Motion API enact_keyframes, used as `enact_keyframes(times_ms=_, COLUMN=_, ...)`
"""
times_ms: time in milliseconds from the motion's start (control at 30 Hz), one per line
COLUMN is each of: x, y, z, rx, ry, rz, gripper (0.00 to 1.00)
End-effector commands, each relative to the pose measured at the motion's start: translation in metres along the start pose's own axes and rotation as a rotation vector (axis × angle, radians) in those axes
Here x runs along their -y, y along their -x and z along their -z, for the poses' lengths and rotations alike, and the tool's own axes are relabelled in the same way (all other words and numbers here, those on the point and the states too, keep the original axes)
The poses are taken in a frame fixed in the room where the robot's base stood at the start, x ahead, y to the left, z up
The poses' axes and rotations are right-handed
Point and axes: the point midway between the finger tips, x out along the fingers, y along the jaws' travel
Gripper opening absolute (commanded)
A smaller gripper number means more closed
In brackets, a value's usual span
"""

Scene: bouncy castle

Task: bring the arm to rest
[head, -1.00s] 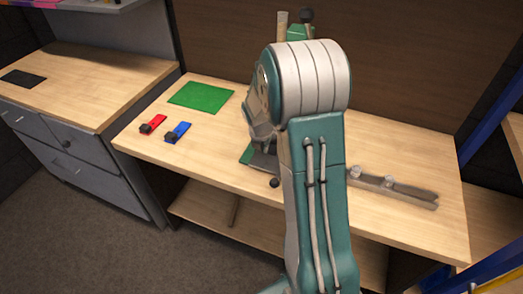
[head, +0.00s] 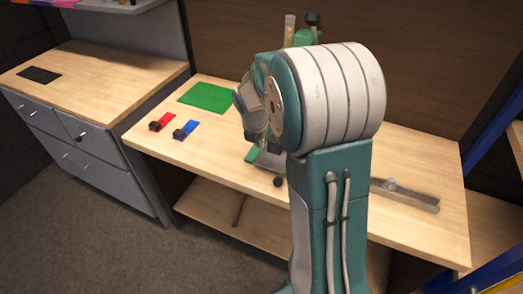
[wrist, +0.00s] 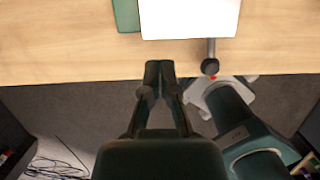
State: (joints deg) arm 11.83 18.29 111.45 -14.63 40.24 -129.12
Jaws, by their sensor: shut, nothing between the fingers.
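My gripper (wrist: 160,70) shows in the wrist view with its two dark fingers together and nothing between them. It hangs just off the front edge of the wooden workbench (wrist: 60,60), over the grey floor. In the head view my arm is folded high in front of the bench (head: 410,145), and its big elbow covers much of the middle. The gripper itself cannot be made out there. A green bench machine (head: 305,36) stands behind the arm, mostly hidden. Its dark-knobbed lever (wrist: 210,66) and pale plate (wrist: 190,18) lie just beyond my fingers in the wrist view.
A green mat (head: 206,97), a red clamp-like tool (head: 162,121) and a blue one (head: 186,129) lie on the bench's left. A metal bar (head: 410,196) lies at right. A drawer cabinet (head: 90,150) stands left; blue shelf posts (head: 492,125) stand right.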

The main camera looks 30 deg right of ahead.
Motion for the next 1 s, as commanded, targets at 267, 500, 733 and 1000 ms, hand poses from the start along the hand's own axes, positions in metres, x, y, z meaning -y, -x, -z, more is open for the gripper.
enact_keyframes(times_ms=267, x=0.000, y=0.023, z=0.000, rx=-0.001, ry=0.000, rz=0.001, gripper=0.00)
enact_keyframes(times_ms=500, x=0.001, y=0.035, z=0.005, rx=0.005, ry=-0.066, rz=-0.012, gripper=0.00)
enact_keyframes(times_ms=733, x=0.015, y=0.095, z=0.039, rx=0.009, ry=-0.503, rz=-0.089, gripper=0.00)
enact_keyframes(times_ms=1000, x=0.041, y=0.153, z=0.092, rx=-0.050, ry=-1.082, rz=-0.187, gripper=0.00)
